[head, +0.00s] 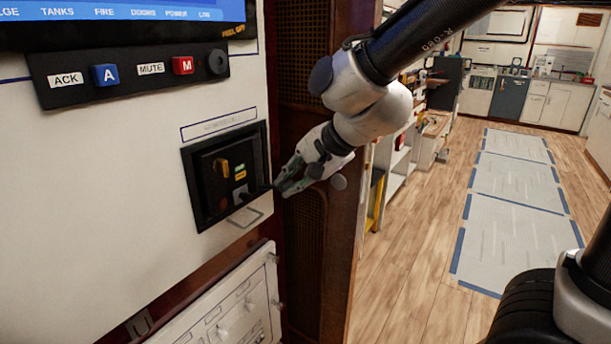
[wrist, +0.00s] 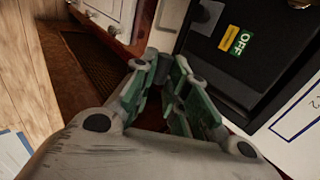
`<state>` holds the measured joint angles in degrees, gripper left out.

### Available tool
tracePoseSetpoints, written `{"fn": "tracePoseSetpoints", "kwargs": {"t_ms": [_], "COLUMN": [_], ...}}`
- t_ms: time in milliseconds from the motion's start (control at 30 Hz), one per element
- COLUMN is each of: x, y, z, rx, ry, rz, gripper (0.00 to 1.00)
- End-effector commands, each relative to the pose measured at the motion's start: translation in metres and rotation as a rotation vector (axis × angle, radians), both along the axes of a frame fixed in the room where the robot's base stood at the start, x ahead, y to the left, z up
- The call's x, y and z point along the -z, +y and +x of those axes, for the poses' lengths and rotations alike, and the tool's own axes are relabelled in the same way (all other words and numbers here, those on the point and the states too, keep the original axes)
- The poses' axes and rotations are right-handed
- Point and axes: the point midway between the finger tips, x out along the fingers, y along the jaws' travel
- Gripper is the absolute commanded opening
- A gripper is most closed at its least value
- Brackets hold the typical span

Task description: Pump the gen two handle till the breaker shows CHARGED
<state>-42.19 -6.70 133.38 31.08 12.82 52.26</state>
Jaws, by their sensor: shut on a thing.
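The breaker (head: 212,162) is a black unit in a dark frame on the white panel. A dark handle (head: 258,191) sticks out from its lower front toward my gripper (head: 283,184). My gripper is shut on the handle's outer end, at the right of the breaker. In the wrist view my gripper (wrist: 166,72) has its green-padded fingers close together beside the black breaker face (wrist: 267,70); the fingers hide much of the handle there. A green OFF label (wrist: 239,42) shows next to a yellow label (wrist: 228,38) whose text I cannot read.
A strip with ACK and MUTE buttons (head: 130,72) sits above, under a screen (head: 120,12). A lower white panel (head: 225,310) with knobs juts out below. A brown cabinet side (head: 310,235) stands close behind my gripper. Open floor (head: 420,240) lies to the right.

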Motion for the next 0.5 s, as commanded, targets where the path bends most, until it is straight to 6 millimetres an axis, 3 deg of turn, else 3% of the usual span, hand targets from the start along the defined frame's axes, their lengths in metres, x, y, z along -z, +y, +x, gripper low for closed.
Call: {"fn": "tracePoseSetpoints", "kwargs": {"t_ms": [500], "x": [0.0039], "y": [0.0069], "z": [-0.0014], "rx": [-0.002], "ry": [-0.006], "rz": [0.012], "gripper": [0.00]}}
